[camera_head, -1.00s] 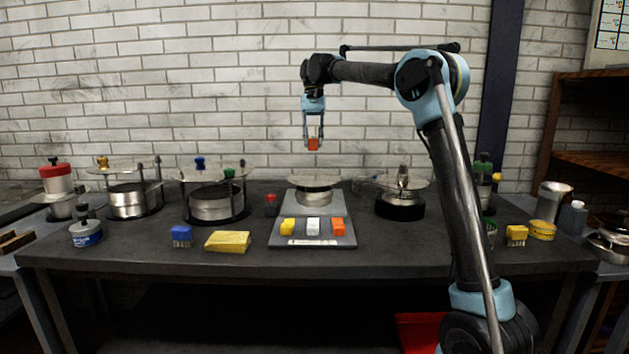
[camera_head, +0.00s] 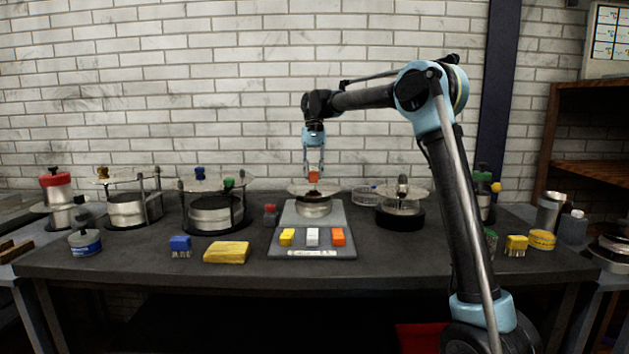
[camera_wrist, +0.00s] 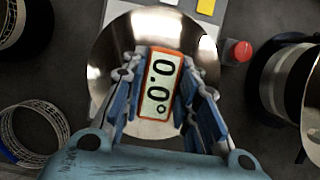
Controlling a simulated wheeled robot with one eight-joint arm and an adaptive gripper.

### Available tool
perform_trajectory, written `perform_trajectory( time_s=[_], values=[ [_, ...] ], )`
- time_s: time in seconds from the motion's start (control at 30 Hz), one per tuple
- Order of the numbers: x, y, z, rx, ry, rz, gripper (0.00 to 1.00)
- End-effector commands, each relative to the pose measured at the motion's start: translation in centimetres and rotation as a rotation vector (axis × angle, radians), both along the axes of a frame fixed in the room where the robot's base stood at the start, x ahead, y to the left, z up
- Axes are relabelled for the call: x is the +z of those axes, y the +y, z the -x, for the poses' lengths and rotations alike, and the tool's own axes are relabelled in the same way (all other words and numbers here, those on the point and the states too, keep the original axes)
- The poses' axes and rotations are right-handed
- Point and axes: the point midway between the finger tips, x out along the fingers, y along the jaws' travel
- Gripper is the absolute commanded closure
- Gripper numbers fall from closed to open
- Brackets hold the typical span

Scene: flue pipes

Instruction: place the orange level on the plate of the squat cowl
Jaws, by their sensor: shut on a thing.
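The orange level (camera_head: 314,177) is a small orange box. In the wrist view the level (camera_wrist: 161,86) shows a white display reading 0.0°. My gripper (camera_head: 314,172) is shut on it, with blue fingers on both sides; the gripper (camera_wrist: 160,90) also shows in the wrist view. The plate (camera_wrist: 108,50) lies beneath the level in the wrist view. I cannot tell whether they touch.
Another plated cowl (camera_head: 400,215) and a wire ring (camera_head: 365,194) are to the right. Taller cowls with posts (camera_head: 214,208) stand left.

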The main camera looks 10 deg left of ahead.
Motion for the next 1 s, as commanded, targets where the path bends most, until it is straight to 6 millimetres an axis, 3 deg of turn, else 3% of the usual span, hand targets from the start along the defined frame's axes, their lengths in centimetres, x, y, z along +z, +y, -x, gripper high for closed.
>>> perform_trajectory(
  time_s=[0.17,0.47,0.5,0.57,1.0],
  values=[
    [-2.2,0.0,0.0,0.0,0.0,0.0,1.0],
    [-2.4,0.0,0.0,0.0,0.0,0.0,1.0],
    [-2.4,0.0,0.0,0.0,0.0,0.0,0.65],
    [-2.4,0.0,0.0,0.0,0.0,0.0,0.52],
    [-2.0,0.1,-0.1,0.001,0.0,0.0,0.52]
  ],
)
